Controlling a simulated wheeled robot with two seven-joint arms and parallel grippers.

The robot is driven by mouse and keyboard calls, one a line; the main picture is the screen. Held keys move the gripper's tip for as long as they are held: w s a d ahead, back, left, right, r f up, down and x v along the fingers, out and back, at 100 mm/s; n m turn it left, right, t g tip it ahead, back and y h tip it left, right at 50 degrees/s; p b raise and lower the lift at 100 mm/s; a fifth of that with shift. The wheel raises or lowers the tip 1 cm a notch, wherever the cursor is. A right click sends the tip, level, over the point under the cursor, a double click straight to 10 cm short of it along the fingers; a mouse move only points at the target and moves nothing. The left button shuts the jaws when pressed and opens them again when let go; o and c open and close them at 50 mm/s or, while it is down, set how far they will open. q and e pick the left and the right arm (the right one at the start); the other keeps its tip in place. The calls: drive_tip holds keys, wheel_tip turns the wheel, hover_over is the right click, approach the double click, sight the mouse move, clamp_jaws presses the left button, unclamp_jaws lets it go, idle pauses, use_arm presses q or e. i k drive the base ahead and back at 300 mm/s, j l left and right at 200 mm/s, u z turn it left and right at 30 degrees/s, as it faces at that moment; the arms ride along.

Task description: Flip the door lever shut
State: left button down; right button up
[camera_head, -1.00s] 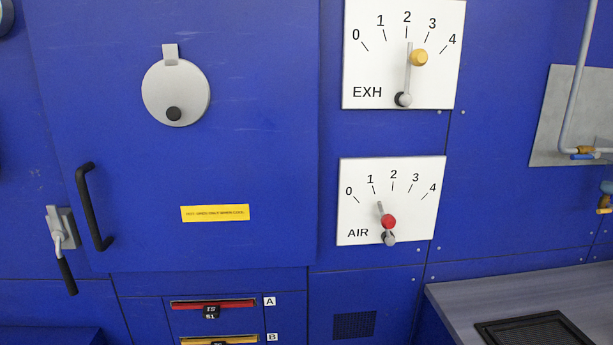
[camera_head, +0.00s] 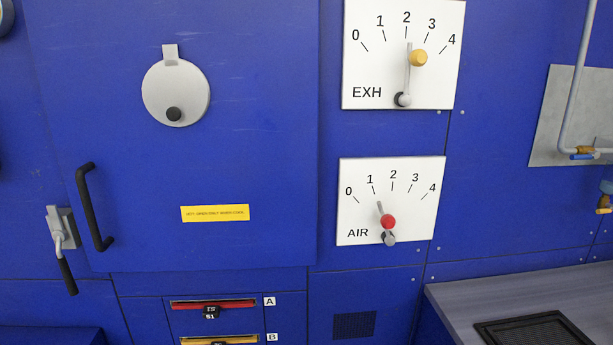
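The door lever (camera_head: 66,256) is at the lower left, on a grey metal latch plate beside the door's left edge. Its black grip hangs down, tilted slightly to the right at the bottom. The large blue door (camera_head: 250,130) has a black bar handle (camera_head: 92,207) on its left side, a round grey cover with a black knob, and a yellow label. The door looks flat against the panel; I cannot tell if it is fully closed. Neither of my grippers shows in this view.
Right of the door are the EXH dial plate (camera_head: 385,70) with a yellow knob and the AIR dial plate (camera_head: 360,200) with a red knob. Slots A and B (camera_head: 235,303) sit below the door. A grey counter (camera_head: 465,300) with a dark mat juts out at lower right.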

sight(59, 235)
drive_tip(key=u, duration=1.35)
